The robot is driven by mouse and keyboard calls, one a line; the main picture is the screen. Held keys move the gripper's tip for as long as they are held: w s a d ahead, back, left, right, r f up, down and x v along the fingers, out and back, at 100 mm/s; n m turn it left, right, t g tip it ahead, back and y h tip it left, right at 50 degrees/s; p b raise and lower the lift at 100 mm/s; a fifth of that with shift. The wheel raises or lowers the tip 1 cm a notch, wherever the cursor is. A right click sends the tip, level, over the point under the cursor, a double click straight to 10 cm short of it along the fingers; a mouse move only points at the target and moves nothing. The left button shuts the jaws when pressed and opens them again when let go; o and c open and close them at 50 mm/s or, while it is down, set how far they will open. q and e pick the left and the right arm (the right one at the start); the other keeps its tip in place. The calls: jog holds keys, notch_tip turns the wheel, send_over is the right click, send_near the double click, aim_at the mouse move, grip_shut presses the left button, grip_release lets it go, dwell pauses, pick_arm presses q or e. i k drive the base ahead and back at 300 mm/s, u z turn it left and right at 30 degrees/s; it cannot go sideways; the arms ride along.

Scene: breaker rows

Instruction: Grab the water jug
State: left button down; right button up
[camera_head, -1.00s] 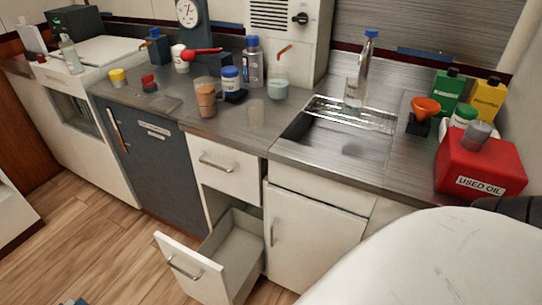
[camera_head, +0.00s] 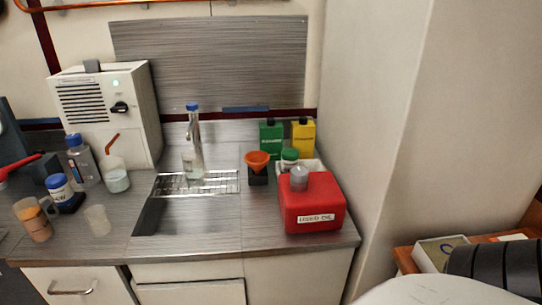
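No vessel in view is plainly labelled as the water jug. A clear vessel (camera_head: 192,164) stands at the back of the sink, under a tap with a blue top (camera_head: 193,120). Another clear container (camera_head: 117,180), with cloudy liquid and an orange stirrer or spoon in it, stands on the counter left of the sink. An empty-looking clear cup (camera_head: 97,220) is nearer the counter's front edge. Neither of my grippers is in view.
A sink with a wire rack (camera_head: 205,183) lies mid-counter. A red used-oil can (camera_head: 312,208), an orange funnel (camera_head: 257,158) and green (camera_head: 271,140) and yellow (camera_head: 302,137) bottles stand right of it. A cup of brown liquid (camera_head: 36,222) is far left. A wall (camera_head: 375,120) closes the right side.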

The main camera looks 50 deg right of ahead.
aim_at(195, 171)
jog(key=z, duration=1.35)
jog(key=i, duration=0.4)
jog(key=u, duration=2.25)
jog(key=i, duration=0.55)
jog(key=z, duration=0.9)
